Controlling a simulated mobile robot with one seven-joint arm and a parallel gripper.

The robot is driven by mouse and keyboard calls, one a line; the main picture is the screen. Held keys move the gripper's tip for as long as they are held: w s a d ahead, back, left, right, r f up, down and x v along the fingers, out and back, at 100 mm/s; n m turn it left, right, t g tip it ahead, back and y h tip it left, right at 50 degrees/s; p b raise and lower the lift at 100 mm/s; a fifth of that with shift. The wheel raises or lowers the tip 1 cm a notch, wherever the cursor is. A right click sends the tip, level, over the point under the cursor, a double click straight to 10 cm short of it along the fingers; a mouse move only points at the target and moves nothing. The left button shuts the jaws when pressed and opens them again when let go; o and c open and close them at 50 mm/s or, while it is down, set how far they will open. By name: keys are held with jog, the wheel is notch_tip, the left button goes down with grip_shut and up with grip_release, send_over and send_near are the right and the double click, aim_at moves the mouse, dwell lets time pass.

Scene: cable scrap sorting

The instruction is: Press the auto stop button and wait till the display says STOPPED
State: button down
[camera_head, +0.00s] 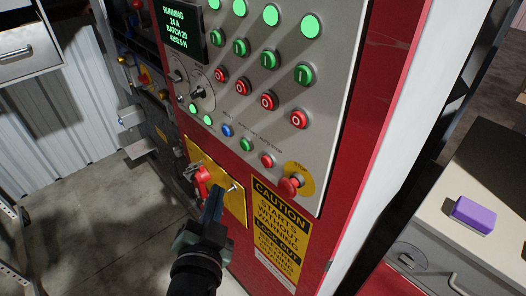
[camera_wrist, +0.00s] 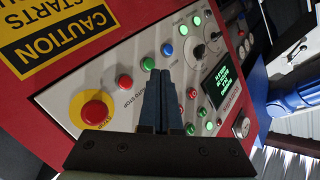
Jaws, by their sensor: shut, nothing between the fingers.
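The auto stop button is a small red button (camera_head: 266,160) low on the grey control panel (camera_head: 325,130). It also shows in the wrist view (camera_wrist: 125,81), with the words AUTO STOP beside it. The display (camera_head: 180,28) is at the panel's upper left and reads RUNNING in green. My gripper (camera_head: 214,190) is shut and empty, below and left of the button in the head view. In the wrist view its fingertips (camera_wrist: 159,73) are right of the button, apparently clear of the panel.
A large red mushroom button on a yellow disc (camera_head: 289,186) sits beside the auto stop button. Green (camera_head: 247,144) and blue (camera_head: 227,130) buttons continue that row. A red rotary handle on a yellow plate (camera_head: 203,178) is near my fingers. A purple block (camera_head: 473,214) lies on the right-hand cabinet.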

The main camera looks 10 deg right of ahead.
aim_at(267, 161)
jog(key=shift+d, duration=0.1)
jog(key=w+d+p, duration=0.5)
jog(key=d, duration=0.2)
jog(key=shift+w, duration=0.15)
dwell(0.4)
jog(key=shift+d, duration=0.15)
dwell(1.8)
jog(key=shift+w+d, duration=0.2)
